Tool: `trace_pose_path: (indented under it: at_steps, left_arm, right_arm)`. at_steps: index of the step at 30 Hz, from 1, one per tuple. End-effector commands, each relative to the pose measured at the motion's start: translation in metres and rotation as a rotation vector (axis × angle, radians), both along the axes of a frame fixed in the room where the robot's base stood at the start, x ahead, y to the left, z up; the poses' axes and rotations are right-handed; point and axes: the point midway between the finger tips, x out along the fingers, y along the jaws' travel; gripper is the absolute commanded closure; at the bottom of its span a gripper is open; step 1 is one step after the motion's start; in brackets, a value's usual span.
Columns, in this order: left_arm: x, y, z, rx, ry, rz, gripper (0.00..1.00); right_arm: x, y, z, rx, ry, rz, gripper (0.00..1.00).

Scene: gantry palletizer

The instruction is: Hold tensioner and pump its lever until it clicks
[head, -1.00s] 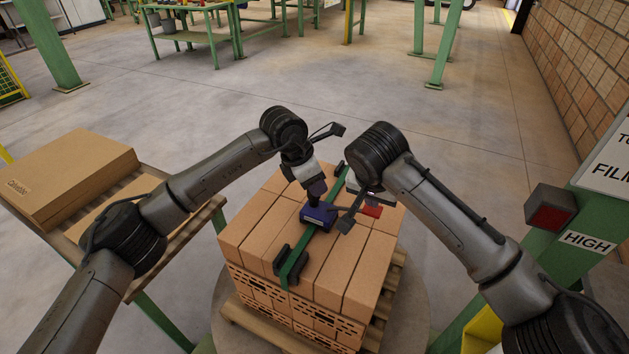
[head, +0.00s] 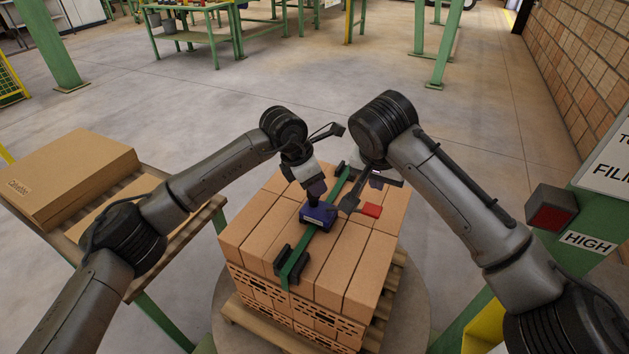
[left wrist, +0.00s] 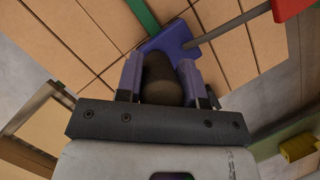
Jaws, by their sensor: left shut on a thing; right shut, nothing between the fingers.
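The tensioner (head: 318,217) is a blue block on the green strap (head: 294,266) across the top of the carton stack. My left gripper (head: 315,190) stands over it. In the left wrist view my left gripper (left wrist: 160,78) is shut on the tensioner's dark round grip, above the blue body (left wrist: 172,40). The grey lever (left wrist: 234,24) runs from the body to a red end (left wrist: 290,8). In the head view the red lever end (head: 372,210) lies low over the cartons. My right gripper (head: 377,182) is shut and empty, beyond and above the red end, partly hidden by its own arm.
The strapped cartons (head: 255,215) stand on a wooden pallet (head: 270,338). Black edge protectors (head: 287,262) sit under the strap. A green post with a red lamp (head: 550,213) stands at right.

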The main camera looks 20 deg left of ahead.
Motion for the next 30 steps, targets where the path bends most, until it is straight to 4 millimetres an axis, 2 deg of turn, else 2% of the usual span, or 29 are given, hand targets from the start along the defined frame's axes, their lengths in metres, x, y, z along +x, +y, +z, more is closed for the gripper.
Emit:
trace_pose_path:
  at_steps: [7, 8, 17, 25, 30]
  left_arm:
    - [0.0, 0.0, 0.001, -0.001, -0.002, 0.0, 1.0]
    - [0.0, 0.0, 0.002, -0.002, -0.003, 0.0, 0.64]
    - [0.0, 0.0, 0.001, 0.0, -0.001, 0.0, 0.35]
    - [0.0, 0.001, 0.001, 0.001, 0.001, 0.0, 0.35]
    - [-0.004, 0.006, 0.018, -0.001, -0.003, 0.001, 0.35]
  right_arm:
    - [0.0, 0.0, 0.002, -0.001, 0.001, 0.0, 1.0]
    - [0.0, 0.0, 0.002, -0.001, 0.001, 0.0, 1.0]
    - [0.0, 0.0, 0.002, -0.001, 0.001, 0.0, 1.0]
    - [0.0, 0.0, 0.002, -0.001, 0.001, 0.0, 1.0]
    - [0.0, 0.0, 0.002, -0.001, 0.001, 0.0, 1.0]
